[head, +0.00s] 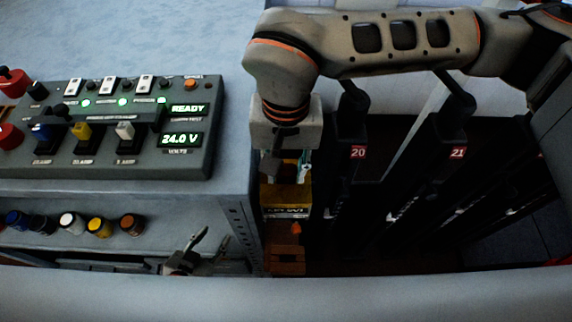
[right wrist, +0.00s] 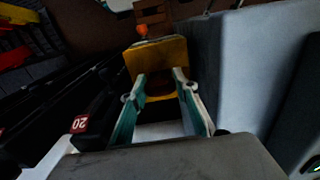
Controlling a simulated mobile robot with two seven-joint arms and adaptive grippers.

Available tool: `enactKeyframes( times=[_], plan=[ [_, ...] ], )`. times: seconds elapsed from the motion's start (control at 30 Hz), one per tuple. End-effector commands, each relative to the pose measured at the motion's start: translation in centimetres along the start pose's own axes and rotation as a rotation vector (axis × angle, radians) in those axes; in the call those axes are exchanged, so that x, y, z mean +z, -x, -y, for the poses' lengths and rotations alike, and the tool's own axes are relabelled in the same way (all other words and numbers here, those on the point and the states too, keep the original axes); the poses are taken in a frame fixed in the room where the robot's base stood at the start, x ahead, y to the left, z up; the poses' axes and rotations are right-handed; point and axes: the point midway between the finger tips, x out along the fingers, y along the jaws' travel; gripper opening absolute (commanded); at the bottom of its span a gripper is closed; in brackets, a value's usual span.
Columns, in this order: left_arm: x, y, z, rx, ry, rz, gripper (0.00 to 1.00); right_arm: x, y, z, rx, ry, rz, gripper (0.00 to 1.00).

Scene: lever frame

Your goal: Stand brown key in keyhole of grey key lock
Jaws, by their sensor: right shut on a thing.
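My right gripper (head: 290,172) hangs down over a yellow block (head: 287,197) beside the grey cabinet. In the right wrist view its teal fingers (right wrist: 159,77) are shut on a dark brown thing (right wrist: 159,88), which I take to be the brown key. The yellow block (right wrist: 155,54) lies just beyond the fingertips; I cannot tell whether the key touches it. I cannot make out a grey key lock or its keyhole; the arm and gripper hide part of that area. My left gripper (head: 214,236) is open and empty, low beside the cabinet.
A grey panel (head: 100,165) with switches and lit displays stands on the left. Several coloured knobs (head: 99,227) line the cabinet below. A brown block (head: 286,260) with an orange tip is nearer me. Dark levers labelled 20 (head: 358,153) and 21 (head: 458,153) stand to the right.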

Motion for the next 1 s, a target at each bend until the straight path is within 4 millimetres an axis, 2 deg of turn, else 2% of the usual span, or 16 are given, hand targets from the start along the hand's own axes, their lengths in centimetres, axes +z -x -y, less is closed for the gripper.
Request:
enactKeyframes(
  times=[0.5,0.53,0.6,1.0],
  plan=[
    [0.43,-0.15,-0.10,0.001,0.001,0.004,0.40,0.02,-0.57,0.01,0.000,0.000,0.000,0.11],
    [0.42,-0.15,-0.09,0.001,0.001,0.003,0.40,0.02,-0.57,0.01,0.000,0.000,0.000,0.32],
    [0.39,-0.15,-0.09,0.001,0.001,0.003,0.40,0.01,-0.57,0.01,0.000,0.000,0.000,0.49],
    [0.35,-0.15,-0.08,0.001,0.001,0.002,0.40,0.02,-0.61,-0.01,0.000,0.000,0.001,0.49]
  ],
)
